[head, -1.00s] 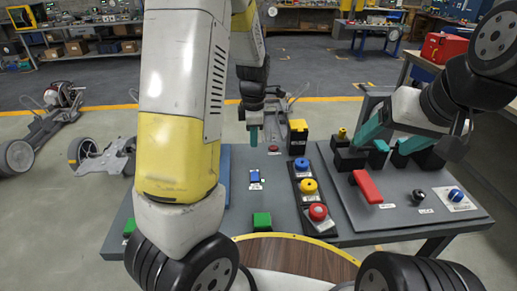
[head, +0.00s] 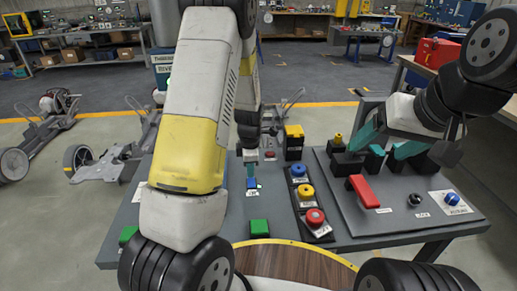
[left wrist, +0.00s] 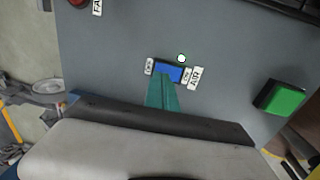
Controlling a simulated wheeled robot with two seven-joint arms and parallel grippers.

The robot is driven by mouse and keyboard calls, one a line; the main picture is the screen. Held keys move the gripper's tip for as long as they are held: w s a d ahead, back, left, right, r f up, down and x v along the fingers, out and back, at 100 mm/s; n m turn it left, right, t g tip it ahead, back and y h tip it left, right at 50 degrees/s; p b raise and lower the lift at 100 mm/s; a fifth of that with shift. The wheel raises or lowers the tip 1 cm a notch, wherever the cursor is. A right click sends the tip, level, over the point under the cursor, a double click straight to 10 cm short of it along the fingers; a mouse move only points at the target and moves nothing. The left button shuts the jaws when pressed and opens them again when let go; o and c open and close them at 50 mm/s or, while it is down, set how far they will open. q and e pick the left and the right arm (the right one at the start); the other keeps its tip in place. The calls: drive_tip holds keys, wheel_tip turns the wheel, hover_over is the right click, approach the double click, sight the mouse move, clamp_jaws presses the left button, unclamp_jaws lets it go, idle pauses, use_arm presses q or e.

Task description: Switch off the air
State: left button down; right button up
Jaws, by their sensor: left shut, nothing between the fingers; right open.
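The air switch is a small blue rocker (left wrist: 170,73) on the grey panel, with an AIR label (left wrist: 195,77) beside it and small labels at both ends. It also shows in the head view (head: 253,184). A small round lamp (left wrist: 181,58) with a green edge sits beside it. My left gripper (left wrist: 162,84) is shut and empty, its teal fingertips at the rocker's edge and covering part of it; I cannot tell whether they touch. The left gripper also shows in the head view (head: 251,177). My right gripper (head: 388,146) is open above the right-hand panel.
Near the switch are a green button (head: 259,228) and a strip with blue (head: 300,171), yellow (head: 305,191) and red (head: 315,217) buttons. A red lever (head: 364,191) and knobs (head: 451,199) stand on the right panel. A yellow-topped box (head: 294,138) stands behind.

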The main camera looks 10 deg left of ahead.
use_arm(q)
drive_tip(key=shift+w+f, duration=0.15)
drive_tip(key=shift+f, duration=0.9)
drive_tip(key=shift+f, duration=0.2)
drive_tip(key=shift+s+d+r, duration=0.15)
drive_tip(key=shift+s+d, duration=0.05)
drive_tip(key=shift+s, duration=0.5)
drive_tip(key=shift+r, duration=0.1)
